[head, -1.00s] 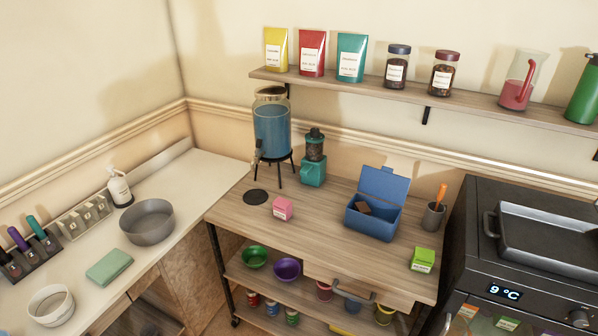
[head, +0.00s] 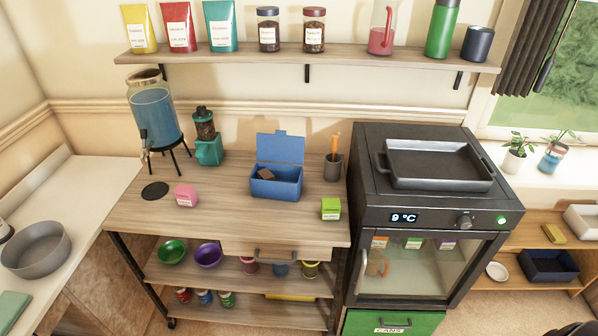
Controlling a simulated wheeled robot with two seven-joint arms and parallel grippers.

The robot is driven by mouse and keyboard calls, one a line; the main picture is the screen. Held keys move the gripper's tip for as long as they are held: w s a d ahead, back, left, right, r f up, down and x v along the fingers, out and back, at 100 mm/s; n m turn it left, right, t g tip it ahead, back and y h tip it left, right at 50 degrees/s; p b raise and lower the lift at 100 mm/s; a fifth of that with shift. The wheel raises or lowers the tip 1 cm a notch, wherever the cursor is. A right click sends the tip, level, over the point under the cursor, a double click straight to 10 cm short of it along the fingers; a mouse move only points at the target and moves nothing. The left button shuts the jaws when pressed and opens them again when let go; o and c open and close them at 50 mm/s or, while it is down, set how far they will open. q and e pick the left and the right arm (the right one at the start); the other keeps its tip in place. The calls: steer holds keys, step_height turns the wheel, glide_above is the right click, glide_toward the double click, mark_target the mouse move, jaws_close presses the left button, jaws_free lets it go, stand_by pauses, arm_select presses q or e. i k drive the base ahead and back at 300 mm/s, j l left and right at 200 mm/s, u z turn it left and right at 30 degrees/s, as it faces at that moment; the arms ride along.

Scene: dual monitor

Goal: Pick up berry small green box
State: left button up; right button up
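The label is too small to read. Neither of my grippers shows in the head view.
An open blue box (head: 276,182) with a brown item inside and a grey cup (head: 333,168) stand behind the green box. A black oven-like appliance (head: 430,235) adjoins the cart's right side. A drink dispenser (head: 155,115) and teal grinder (head: 208,150) stand at back left.

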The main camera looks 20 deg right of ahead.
mark_target(330, 208)
steer(key=i+j+z, duration=0.15)
steer(key=z, duration=1)
